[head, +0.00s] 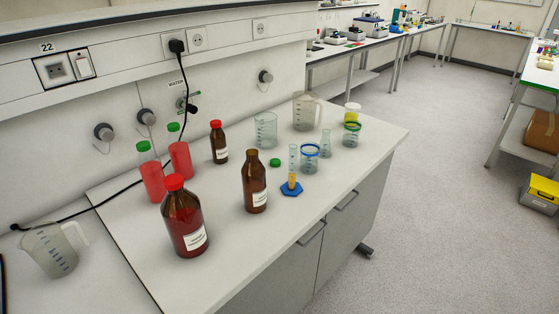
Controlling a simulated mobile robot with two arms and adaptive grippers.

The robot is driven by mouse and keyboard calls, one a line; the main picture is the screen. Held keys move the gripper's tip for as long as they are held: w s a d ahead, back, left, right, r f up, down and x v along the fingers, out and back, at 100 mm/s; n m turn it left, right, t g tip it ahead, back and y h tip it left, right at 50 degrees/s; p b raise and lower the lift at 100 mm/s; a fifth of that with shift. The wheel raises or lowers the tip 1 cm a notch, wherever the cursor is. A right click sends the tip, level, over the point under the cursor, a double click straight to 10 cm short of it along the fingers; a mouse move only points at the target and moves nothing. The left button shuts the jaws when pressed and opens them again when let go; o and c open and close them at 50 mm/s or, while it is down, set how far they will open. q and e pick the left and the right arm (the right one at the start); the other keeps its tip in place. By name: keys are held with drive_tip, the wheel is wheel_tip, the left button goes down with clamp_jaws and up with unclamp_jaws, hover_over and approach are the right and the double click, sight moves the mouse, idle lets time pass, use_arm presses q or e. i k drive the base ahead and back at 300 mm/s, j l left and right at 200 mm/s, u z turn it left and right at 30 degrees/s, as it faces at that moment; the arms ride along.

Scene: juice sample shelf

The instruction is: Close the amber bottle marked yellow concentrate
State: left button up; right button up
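An amber bottle (256,184) stands upright and uncapped near the middle of the bench, with a white label too small to read. A small green cap (275,162) lies on the bench just behind and to the right of it. A larger amber bottle (183,222) with a red cap and a white label stands at the front left. A smaller amber bottle (219,144) with a red cap stands further back. Neither of my grippers is in view.
Two red bottles (151,178) with green caps stand at the back left. A blue-footed cylinder (291,182) with yellow liquid stands right of the open bottle. Glass beakers (265,130) and a jug (304,112) stand behind. The bench's front strip is clear.

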sight(253, 177)
drive_tip(key=i+l, duration=0.3)
drive_tip(key=l, duration=0.15)
drive_tip(key=i+l+z, duration=0.1)
drive_tip(key=i+l, duration=0.2)
drive_tip(key=l, duration=0.15)
drive_tip(key=i+l, duration=0.3)
drive_tip(key=l, duration=0.15)
